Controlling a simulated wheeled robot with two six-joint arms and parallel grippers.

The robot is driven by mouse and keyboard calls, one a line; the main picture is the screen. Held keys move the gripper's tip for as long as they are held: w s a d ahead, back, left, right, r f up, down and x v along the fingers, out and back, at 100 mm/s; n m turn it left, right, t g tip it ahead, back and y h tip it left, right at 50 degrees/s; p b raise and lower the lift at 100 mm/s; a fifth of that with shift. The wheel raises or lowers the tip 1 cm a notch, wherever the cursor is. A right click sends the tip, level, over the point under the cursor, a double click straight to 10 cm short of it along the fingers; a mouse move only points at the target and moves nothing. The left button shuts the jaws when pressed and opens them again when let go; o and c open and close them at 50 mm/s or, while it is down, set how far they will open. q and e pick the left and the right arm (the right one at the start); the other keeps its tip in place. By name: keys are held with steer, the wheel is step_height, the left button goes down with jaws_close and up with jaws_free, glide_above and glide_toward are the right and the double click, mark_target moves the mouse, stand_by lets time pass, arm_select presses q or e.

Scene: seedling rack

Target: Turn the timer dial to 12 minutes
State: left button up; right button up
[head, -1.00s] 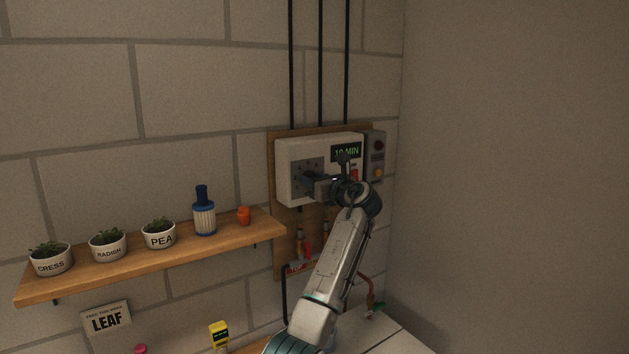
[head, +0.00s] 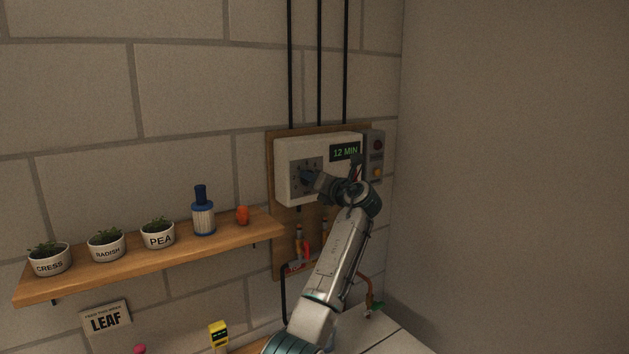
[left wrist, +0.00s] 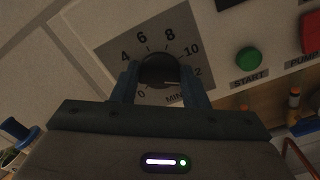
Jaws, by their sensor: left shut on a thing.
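The timer is a white box (head: 287,160) on a wooden board on the wall. Its display (head: 345,152) reads 12 MIN. The dark round dial (left wrist: 159,70) sits on a grey scale plate (left wrist: 118,52) with numbers from 0 upward. A pale pointer line on the dial points right, toward the number at the lower right, which is partly hidden by a finger. My left gripper (head: 309,178) is at the dial in the head view. In the left wrist view its two fingers (left wrist: 160,80) are shut on the dial, one on each side. My right gripper is not in view.
A green START button (left wrist: 248,58) and a red PUMP button (left wrist: 311,32) lie right of the dial. A grey box (head: 374,150) adjoins the timer. A shelf (head: 150,265) with pots and a blue-capped bottle (head: 203,215) is at left.

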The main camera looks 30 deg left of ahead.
arm_select(q)
steer(key=shift+f, duration=0.35)
steer(key=o, duration=0.8)
steer(key=shift+o, duration=0.9)
steer(key=shift+r, duration=0.2)
steer(key=shift+d, duration=0.1)
steer(key=b+v, duration=0.5)
steer(key=v, duration=0.5)
steer(key=shift+s+d, duration=0.15)
steer(key=shift+d, duration=0.2)
